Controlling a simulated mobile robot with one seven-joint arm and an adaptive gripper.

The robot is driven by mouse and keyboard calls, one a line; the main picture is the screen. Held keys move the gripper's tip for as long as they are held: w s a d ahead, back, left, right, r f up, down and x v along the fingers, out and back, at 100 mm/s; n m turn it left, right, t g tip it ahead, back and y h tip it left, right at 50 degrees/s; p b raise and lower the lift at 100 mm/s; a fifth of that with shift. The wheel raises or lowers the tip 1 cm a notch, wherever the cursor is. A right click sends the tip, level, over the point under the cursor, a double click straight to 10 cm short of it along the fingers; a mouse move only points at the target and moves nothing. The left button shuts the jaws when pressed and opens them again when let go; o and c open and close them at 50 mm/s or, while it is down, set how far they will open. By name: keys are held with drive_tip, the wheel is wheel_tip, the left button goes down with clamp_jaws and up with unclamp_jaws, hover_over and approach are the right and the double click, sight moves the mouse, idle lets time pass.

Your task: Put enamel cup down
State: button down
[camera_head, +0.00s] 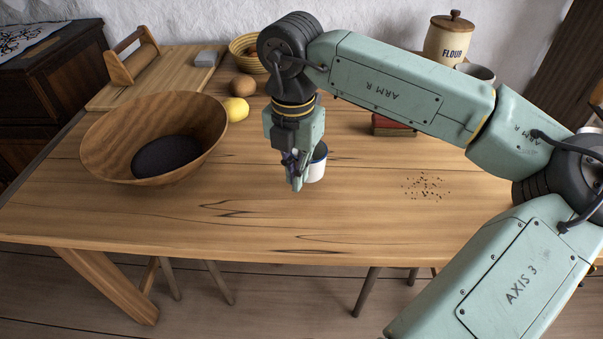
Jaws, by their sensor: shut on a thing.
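The enamel cup (317,167) is white with a dark blue rim and stands out from behind my gripper in the head view. My gripper (296,183) points down at the middle of the wooden table (250,215) and is shut on the cup at its left side. The cup looks upright. Its left part is hidden by the gripper. It is at or very close to the tabletop; I cannot tell whether its base touches.
A large wooden bowl (110,140) stands left, with a lemon (236,108) and a brown round item (243,86) behind it. A red book-like block (393,126), a flour jar (449,40) and a white cup (475,71) are at right. Crumbs (425,186) lie right; the front middle is clear.

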drive_tip(key=shift+w+d, duration=0.15)
drive_tip(key=shift+w, duration=0.1)
drive_tip(key=f, duration=0.1)
drive_tip(key=p, duration=0.1)
drive_tip(key=f, duration=0.1)
drive_tip(key=shift+w+d+f, duration=0.3)
drive_tip(key=shift+w+d, duration=0.1)
drive_tip(key=shift+f, duration=0.55)
drive_tip(key=shift+f, duration=0.2)
drive_tip(key=c, duration=1.8)
unclamp_jaws()
drive_tip(key=shift+r, duration=0.1)
drive_tip(key=shift+r+p, duration=0.2)
drive_tip(key=shift+p, duration=0.1)
wheel_tip(320, 180, up, 12)
drive_tip(key=shift+a+f+b, duration=0.1)
drive_tip(key=shift+b, duration=0.65)
